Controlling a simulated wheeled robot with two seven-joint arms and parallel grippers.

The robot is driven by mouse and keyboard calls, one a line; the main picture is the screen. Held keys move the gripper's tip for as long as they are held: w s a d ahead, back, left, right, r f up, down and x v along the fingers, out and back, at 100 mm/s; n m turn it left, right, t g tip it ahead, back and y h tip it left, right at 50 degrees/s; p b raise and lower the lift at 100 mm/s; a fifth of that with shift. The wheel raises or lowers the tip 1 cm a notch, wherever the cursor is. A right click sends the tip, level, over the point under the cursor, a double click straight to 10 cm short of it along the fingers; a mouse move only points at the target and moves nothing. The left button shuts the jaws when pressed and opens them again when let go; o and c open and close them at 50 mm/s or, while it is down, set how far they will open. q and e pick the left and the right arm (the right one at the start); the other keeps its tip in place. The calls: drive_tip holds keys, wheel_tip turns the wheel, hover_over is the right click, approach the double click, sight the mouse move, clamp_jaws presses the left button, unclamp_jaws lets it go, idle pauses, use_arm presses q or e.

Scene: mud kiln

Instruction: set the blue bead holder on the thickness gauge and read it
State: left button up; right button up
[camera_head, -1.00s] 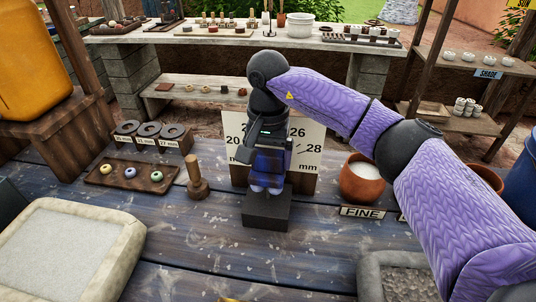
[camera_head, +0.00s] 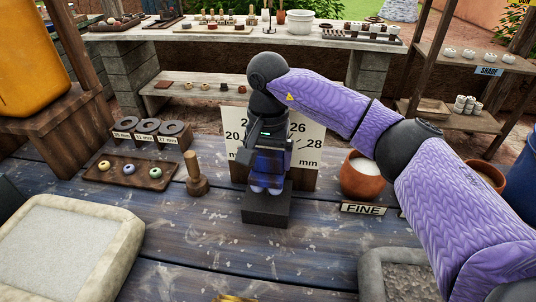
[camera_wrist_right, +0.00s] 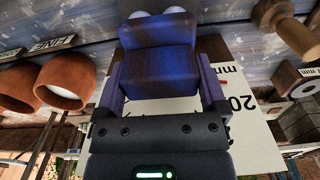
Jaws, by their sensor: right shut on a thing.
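The thickness gauge has a pale number panel (camera_head: 307,150) marked 20, 26, 28 and mm, with a dark block (camera_head: 266,210) in front of it on the table. My right gripper (camera_head: 267,172) points down over the block, shut on the blue bead holder (camera_head: 268,161). In the right wrist view the blue holder (camera_wrist_right: 158,70) sits between the fingers of the gripper (camera_wrist_right: 160,88). Pale rounded ends show at its lower edge, at the block's top; I cannot tell whether they touch it. My left gripper is out of view.
A wooden peg (camera_head: 195,175) and a bead tray (camera_head: 130,173) stand left of the gauge. A clay pot (camera_head: 362,181) and a FINE sign (camera_head: 362,208) stand to the right. A stone-rimmed basin (camera_head: 75,265) is front left. The table's front middle is mostly clear.

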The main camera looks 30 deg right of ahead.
sight(268, 168)
drive_tip(key=shift+f, duration=0.3)
drive_tip(key=shift+f+b, duration=0.45)
drive_tip(key=shift+f, duration=0.05)
drive_tip(key=shift+f, duration=0.25)
drive_tip(key=shift+f+b, duration=0.45)
drive_tip(key=shift+f, duration=0.05)
idle(0.4)
idle(0.7)
drive_tip(key=shift+r, duration=0.1)
idle(0.6)
wheel_tip(268, 168, up, 7)
drive_tip(key=p, duration=0.5)
